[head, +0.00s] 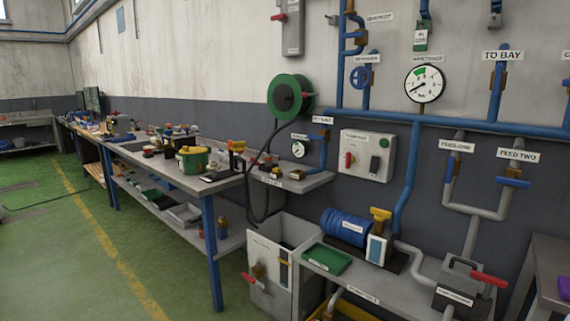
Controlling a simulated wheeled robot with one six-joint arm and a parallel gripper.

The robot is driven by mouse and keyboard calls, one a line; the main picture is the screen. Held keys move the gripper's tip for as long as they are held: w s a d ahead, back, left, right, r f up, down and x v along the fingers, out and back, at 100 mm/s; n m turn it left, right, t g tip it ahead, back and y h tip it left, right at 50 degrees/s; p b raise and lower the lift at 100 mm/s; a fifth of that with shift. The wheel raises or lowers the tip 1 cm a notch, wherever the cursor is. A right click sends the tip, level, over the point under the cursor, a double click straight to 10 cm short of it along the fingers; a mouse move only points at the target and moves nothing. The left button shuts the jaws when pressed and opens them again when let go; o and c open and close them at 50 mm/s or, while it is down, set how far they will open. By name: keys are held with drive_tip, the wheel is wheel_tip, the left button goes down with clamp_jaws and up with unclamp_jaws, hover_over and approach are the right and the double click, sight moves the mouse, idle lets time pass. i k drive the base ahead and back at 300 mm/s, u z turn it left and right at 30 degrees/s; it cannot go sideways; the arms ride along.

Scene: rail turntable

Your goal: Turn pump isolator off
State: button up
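No readable label in the head view names the pump isolator, so I cannot tell which device it is. The blue pump or motor (345,227) sits on a low grey bench. My gripper is not in view.
A long workbench (215,181) with tools runs down the left. A green hose reel (290,97), blue pipes and a pressure gauge (425,84) are on the wall. A red lever (489,280) sticks out at lower right. Green floor (60,250) is clear at left.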

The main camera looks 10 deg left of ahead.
sight(350, 159)
drive_tip(key=u, duration=0.15)
drive_tip(key=k, duration=0.4)
drive_tip(key=u, duration=1)
drive_tip(key=i, duration=2.15)
drive_tip(key=z, duration=0.85)
drive_tip(key=i, duration=0.7)
drive_tip(key=z, duration=1)
drive_tip(key=i, duration=0.25)
drive_tip(key=z, duration=0.25)
